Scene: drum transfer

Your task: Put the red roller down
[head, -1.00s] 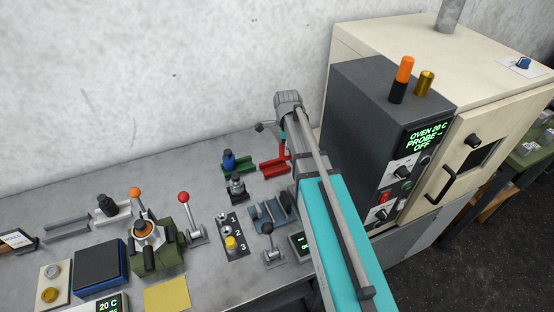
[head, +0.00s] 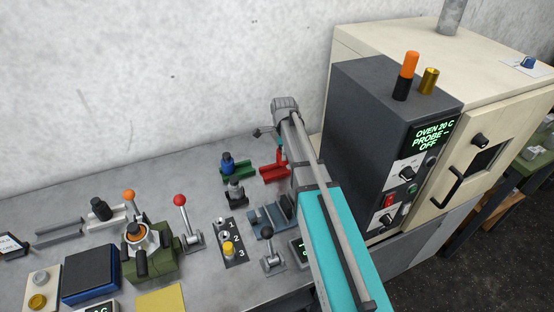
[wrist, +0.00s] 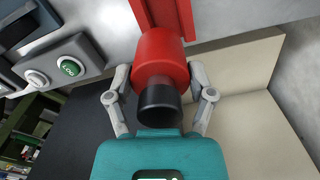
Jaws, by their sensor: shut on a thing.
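My gripper (wrist: 160,80) is shut on the red roller (wrist: 160,55), with one finger on each side of it. The roller's black end (wrist: 159,103) faces the wrist camera. A red cradle (wrist: 166,12) shows just beyond the roller in the wrist view. In the head view the red roller (head: 281,156) is partly hidden by my arm, close over the red cradle (head: 270,172) on the bench. I cannot tell whether roller and cradle touch.
A green cradle (head: 238,172) with a blue-topped roller (head: 228,162) stands left of the red cradle. A dark holder with a grey roller (head: 236,189) is in front. The dark oven control box (head: 375,130) rises close on the right. The wall is behind.

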